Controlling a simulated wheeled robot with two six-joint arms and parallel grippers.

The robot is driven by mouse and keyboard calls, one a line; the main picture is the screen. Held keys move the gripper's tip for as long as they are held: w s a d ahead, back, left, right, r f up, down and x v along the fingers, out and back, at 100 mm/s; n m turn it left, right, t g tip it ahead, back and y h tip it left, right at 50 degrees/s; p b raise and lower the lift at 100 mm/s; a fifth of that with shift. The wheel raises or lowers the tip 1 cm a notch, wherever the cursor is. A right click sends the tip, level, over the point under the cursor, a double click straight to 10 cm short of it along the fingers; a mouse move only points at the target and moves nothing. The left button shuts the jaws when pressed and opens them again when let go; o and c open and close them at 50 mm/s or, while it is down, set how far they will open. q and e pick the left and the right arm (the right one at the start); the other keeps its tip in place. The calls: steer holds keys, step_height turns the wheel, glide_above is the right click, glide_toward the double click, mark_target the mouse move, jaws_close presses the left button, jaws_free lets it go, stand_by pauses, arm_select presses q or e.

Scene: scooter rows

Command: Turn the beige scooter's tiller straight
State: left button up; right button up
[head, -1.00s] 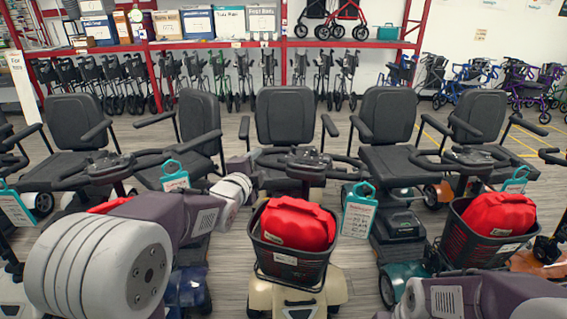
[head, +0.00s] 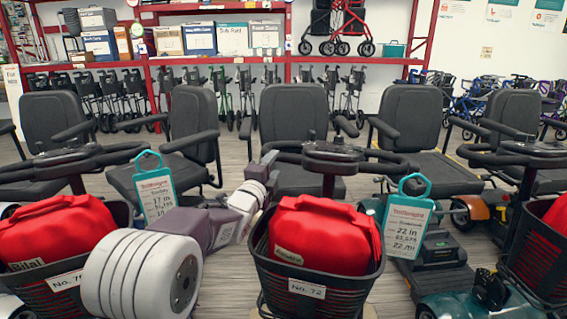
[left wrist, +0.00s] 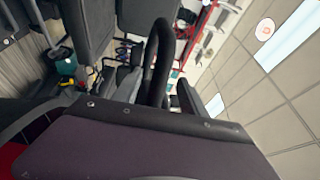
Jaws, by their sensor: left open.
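The beige scooter stands in the middle of the head view; its body is almost wholly hidden below its basket. Its black tiller (head: 335,157) rises behind the basket, with handlebars spreading to both sides. The bar looks nearly level, its right end slightly lower. My left gripper (head: 268,160) is open at the left end of this handlebar; I cannot tell whether they touch. In the left wrist view a black curved bar (left wrist: 161,58) rises just beyond my gripper's dark body. The fingertips do not show clearly there. My right gripper is not in view.
The scooter's black basket (head: 318,284), tagged No. 72, holds a red bag (head: 322,228). Scooters with red bags stand close on both sides. Teal-framed tags (head: 155,190) (head: 408,220) hang between them. A black seat (head: 294,115) stands behind the tiller.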

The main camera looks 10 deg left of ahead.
mark_target(283, 153)
arm_select(q)
steer(key=w, duration=0.9)
steer(key=shift+d+r+b, duration=0.3)
steer(key=shift+r+b, duration=0.05)
steer(key=shift+b, duration=0.05)
jaws_close()
stand_by(0.9)
